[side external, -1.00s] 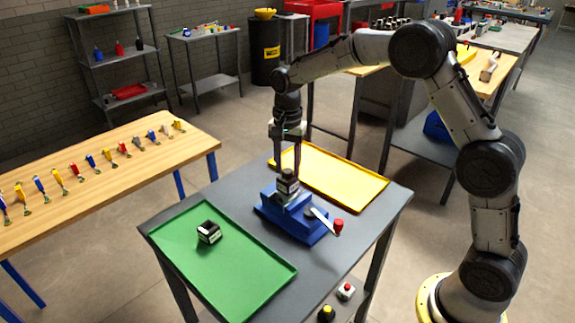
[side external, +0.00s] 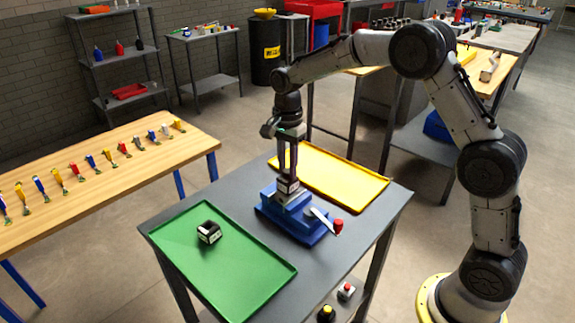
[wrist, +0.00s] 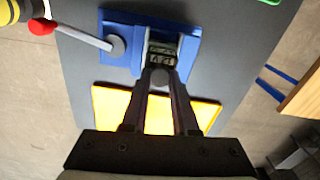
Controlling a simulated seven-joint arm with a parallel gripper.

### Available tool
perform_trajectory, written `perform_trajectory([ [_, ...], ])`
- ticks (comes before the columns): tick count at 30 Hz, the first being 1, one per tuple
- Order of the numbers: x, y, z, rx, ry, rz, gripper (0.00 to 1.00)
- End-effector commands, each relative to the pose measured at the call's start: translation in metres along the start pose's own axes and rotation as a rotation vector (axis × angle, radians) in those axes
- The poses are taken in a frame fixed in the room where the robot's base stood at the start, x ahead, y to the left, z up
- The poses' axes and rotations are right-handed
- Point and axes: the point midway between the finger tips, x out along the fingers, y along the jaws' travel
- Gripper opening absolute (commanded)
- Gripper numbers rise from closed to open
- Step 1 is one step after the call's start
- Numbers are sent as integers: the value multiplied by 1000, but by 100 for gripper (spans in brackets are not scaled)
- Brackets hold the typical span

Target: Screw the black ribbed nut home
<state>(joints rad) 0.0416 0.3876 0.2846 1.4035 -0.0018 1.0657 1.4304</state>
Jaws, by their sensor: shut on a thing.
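The black ribbed nut (wrist: 160,77) shows in the wrist view as a dark round top between my fingertips. My gripper (side external: 287,178) points straight down over the blue fixture and is shut on the nut; it also shows in the wrist view (wrist: 160,82). Below the nut, a dark block with a white label (side external: 286,189) is held upright in the blue clamp fixture (side external: 300,222). The fingers hide most of the nut in the side view. The ribs and thread are too small to make out, so I cannot tell how far down the nut sits.
The fixture's lever with a red knob (side external: 338,226) sticks out beside it. A green tray (side external: 235,275) holds a dark labelled block (side external: 208,232). An empty yellow tray (side external: 345,184) lies behind the fixture. Grey tabletop (side external: 190,203) is free between the green tray and the fixture.

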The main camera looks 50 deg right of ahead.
Motion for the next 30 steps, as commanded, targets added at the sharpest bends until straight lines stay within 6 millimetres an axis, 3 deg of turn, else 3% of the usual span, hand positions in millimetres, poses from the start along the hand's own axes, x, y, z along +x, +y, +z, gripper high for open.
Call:
perform_trajectory([
  [6,0,0,0,154,0,0,0],
  [17,0,0,0,193,0,0,0],
  [25,0,0,0,500,0,1,0],
  [30,0,0,0,604,0,1,0],
])
